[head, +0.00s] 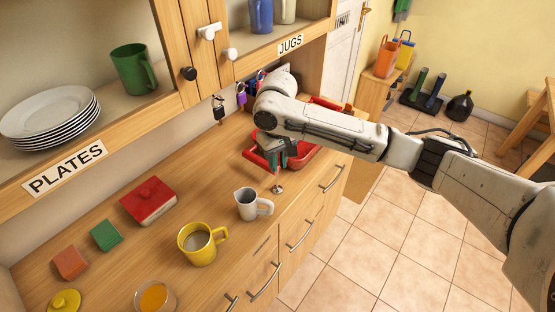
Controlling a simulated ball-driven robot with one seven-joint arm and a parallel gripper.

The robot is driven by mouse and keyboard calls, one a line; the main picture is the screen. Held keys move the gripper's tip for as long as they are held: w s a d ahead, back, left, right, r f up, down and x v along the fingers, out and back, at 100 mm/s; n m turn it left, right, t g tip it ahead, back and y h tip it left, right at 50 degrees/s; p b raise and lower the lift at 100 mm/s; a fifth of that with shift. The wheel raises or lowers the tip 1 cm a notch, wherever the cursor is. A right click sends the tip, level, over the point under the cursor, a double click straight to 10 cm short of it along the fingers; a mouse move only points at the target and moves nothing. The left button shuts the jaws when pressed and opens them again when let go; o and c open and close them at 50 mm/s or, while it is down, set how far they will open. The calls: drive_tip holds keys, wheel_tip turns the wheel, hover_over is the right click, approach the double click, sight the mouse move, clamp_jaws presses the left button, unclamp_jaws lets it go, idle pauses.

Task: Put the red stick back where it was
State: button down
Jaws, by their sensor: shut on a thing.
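My gripper (277,162), with dark teal fingers, is over the counter at the near edge of the red tray. It is shut on the red stick (276,175), of which only a short, thin, reddish piece shows below the fingers. The stick looks upright; the fingers hide its upper part. A small grey metal piece (277,188) is on the counter directly below it. I cannot tell whether the stick touches it.
The red tray (249,156) lies behind my gripper, partly hidden by my arm. A white jug (246,204) and a yellow mug (197,244) stand to the left on the wooden counter (215,165). Padlocks (241,94) hang under the cupboard. The counter's front edge is close to my gripper.

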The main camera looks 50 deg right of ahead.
drive_tip(key=c, duration=1)
unclamp_jaws()
drive_tip(key=shift+c, duration=0.2)
wheel_tip(320, 180, up, 12)
drive_tip(key=shift+r+b, duration=0.1)
drive_tip(key=shift+b, duration=0.4)
